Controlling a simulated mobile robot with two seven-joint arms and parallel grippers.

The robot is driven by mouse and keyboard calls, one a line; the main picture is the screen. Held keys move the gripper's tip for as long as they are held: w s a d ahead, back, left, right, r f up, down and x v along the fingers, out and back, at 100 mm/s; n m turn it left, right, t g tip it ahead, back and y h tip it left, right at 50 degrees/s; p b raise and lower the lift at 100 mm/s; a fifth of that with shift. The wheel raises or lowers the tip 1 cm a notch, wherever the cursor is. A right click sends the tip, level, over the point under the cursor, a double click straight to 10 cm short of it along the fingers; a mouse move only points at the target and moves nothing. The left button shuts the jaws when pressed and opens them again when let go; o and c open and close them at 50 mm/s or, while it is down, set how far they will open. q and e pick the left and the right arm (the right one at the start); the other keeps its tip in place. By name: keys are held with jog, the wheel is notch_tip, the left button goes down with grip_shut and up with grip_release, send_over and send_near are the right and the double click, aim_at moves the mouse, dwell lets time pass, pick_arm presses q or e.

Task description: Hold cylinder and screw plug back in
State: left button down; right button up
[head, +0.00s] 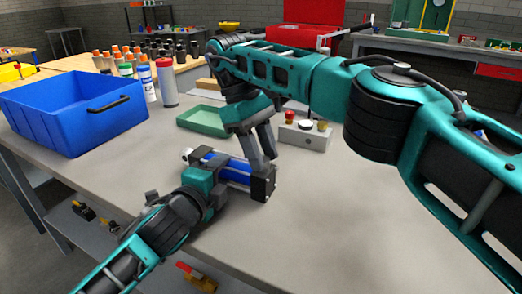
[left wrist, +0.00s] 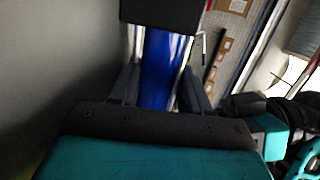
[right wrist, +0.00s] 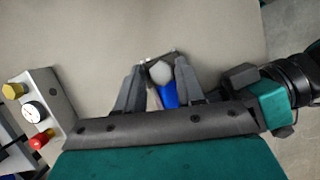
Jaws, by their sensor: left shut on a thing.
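The blue cylinder (head: 236,169) with a black end block (head: 263,184) lies slanted over the table. My left gripper (head: 222,178) is shut around its body. In the left wrist view, the blue barrel (left wrist: 160,75) sits between the fingers, with a black block beyond. My right gripper (head: 264,158) comes down from above near the black end. In the right wrist view, its fingers (right wrist: 158,84) stand apart either side of a grey rounded piece (right wrist: 160,72) with blue behind it. This piece may be the plug; I cannot tell if it is seated or touched.
A grey box with a gauge and knobs (head: 306,136) stands right of my right gripper. A green tray (head: 203,122) lies behind the cylinder. A blue bin (head: 75,110) and several bottles stand at the left back. The front right of the table is clear.

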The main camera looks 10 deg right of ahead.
jog(key=shift+o, duration=1)
jog(key=shift+r, duration=2.25)
